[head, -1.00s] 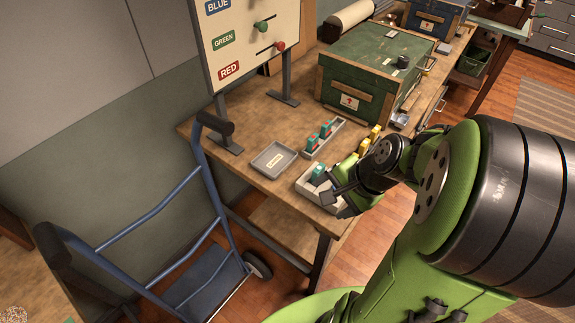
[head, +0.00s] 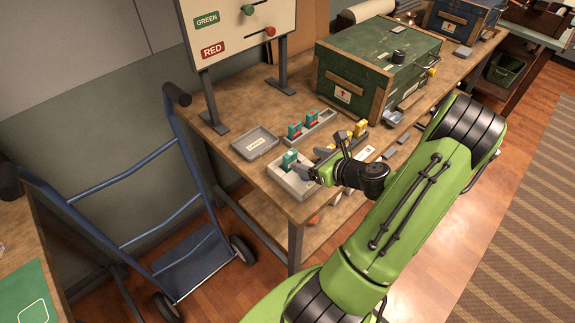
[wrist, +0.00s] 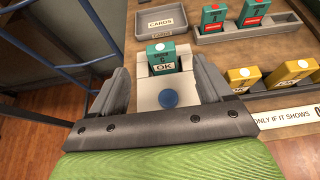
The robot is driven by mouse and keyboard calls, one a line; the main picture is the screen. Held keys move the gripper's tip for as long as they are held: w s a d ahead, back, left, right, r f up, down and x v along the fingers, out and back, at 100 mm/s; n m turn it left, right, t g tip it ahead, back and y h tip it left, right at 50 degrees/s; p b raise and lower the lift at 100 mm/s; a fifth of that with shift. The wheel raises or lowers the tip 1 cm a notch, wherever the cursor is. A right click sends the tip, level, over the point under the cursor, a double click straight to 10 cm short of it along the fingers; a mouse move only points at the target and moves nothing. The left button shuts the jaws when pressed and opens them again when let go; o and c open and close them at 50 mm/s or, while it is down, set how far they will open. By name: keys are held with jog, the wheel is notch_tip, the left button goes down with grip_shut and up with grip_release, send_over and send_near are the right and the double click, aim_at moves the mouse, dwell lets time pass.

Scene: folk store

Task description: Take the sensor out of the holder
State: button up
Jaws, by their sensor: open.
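The teal sensor (head: 289,157) stands upright in the pale holder (head: 284,182) at the near end of the bench. In the wrist view the sensor (wrist: 162,55) carries an "OK" label and a white top button. The holder (wrist: 150,92) has a round blue spot on its near face. My gripper (wrist: 163,78) is open, with one finger on each side of the holder and the sensor just beyond, between the fingertip lines. In the head view my gripper (head: 310,168) is at the holder's right side. Contact with the sensor cannot be told.
A grey "CARDS" tray (head: 255,142) lies left of the holder. A grey rack (head: 322,130) holds two teal units with red labels. Yellow units (wrist: 290,72) stand to the right. A green chest (head: 345,68) and a sign board (head: 240,25) stand behind. A blue hand truck (head: 190,262) stands left.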

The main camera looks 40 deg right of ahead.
aim_at(291, 154)
jog(key=b+x, duration=0.1)
jog(key=x, duration=0.8)
jog(key=shift+d+f, duration=0.1)
jog(key=c, duration=1.2)
